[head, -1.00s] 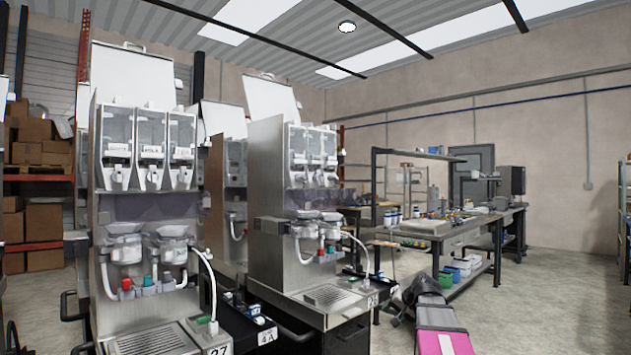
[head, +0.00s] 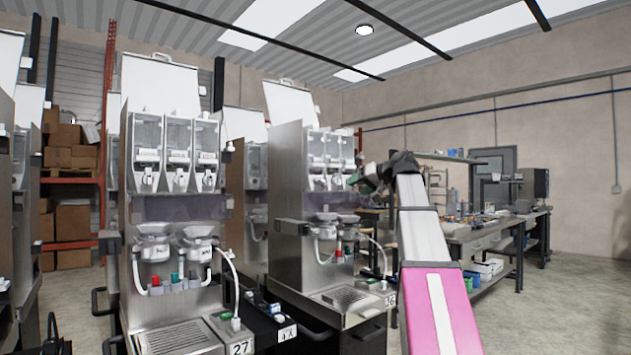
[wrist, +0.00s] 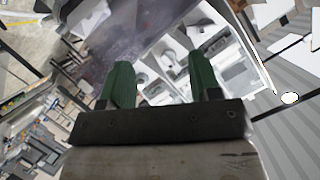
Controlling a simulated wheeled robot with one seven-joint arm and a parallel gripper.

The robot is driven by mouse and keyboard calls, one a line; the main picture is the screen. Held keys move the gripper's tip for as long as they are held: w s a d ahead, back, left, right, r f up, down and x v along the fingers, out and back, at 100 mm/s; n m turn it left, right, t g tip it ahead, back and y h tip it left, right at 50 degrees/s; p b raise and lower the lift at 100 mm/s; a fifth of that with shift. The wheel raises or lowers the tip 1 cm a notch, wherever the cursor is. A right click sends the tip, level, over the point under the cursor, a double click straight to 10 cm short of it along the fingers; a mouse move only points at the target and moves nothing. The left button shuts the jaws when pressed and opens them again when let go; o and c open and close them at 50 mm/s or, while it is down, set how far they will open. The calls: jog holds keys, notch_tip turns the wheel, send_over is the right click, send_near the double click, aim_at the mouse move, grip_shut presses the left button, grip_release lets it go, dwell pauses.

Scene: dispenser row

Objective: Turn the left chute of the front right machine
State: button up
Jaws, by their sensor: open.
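The right-hand machine (head: 288,200), labelled 26, is a steel dispenser with clear canisters at the top. Its left chute (head: 317,183) is a small white spout below the leftmost canister. My gripper (head: 356,180), with green fingers, appears just right of these canisters in the head view, at about chute height. In the wrist view my gripper (wrist: 157,68) is open and empty, its two fingers apart. White chute parts (wrist: 185,50) of a machine show beyond and between the fingers, seen rotated. I see no contact with any chute.
Machine 27 (head: 172,210) stands nearer, to the left, with a hose and a drip grate. Another machine (head: 20,200) is cut by the left edge. A workbench (head: 480,235) stands behind my arm. Floor at the right (head: 575,290) is clear.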

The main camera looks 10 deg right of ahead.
jog(key=n+y, duration=0.1)
send_near(322, 182)
jog(key=x, duration=0.8)
jog(key=shift+w+r, duration=0.25)
jog(key=shift+w, duration=0.05)
jog(key=shift+d, duration=0.1)
jog(key=c, duration=0.9)
